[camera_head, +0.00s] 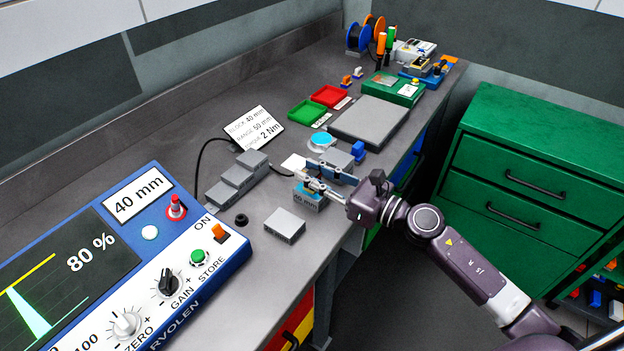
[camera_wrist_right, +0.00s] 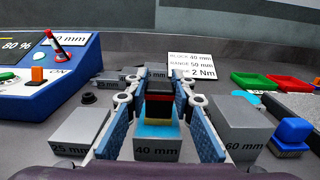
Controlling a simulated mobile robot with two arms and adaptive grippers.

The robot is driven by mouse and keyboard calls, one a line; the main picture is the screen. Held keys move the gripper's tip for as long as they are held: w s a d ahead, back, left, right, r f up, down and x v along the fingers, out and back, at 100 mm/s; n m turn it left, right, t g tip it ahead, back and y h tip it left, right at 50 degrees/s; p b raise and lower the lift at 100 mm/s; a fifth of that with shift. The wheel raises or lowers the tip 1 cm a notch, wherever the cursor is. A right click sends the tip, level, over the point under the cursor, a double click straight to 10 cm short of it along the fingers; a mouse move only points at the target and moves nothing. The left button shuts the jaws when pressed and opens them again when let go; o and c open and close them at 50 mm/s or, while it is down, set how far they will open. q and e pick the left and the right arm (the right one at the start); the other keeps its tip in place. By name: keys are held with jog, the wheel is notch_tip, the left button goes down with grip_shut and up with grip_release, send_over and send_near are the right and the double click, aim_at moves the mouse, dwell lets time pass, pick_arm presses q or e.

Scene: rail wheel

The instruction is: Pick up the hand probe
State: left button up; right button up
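The hand probe (camera_wrist_right: 159,98), a small block with a black top, a red band and a yellow lower part, stands on the 40 mm block (camera_wrist_right: 157,150) in the right wrist view. A blue patch lies on the block's top around it. The block also shows in the head view (camera_head: 306,202), where my gripper mostly hides the probe. My right gripper (camera_head: 316,178) is open, with its blue-padded fingers on both sides of the probe; a small gap seems to show on each side. My left gripper is not in view.
The 25 mm block (camera_wrist_right: 78,133) stands left of the gripper and the 60 mm block (camera_wrist_right: 238,128) close on its right. A blue instrument (camera_head: 150,240) fills the bench's left end. A grey stepped block (camera_head: 240,180) and a sign (camera_head: 255,128) stand behind.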

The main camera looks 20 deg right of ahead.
grip_shut()
jog(key=shift+r, duration=0.15)
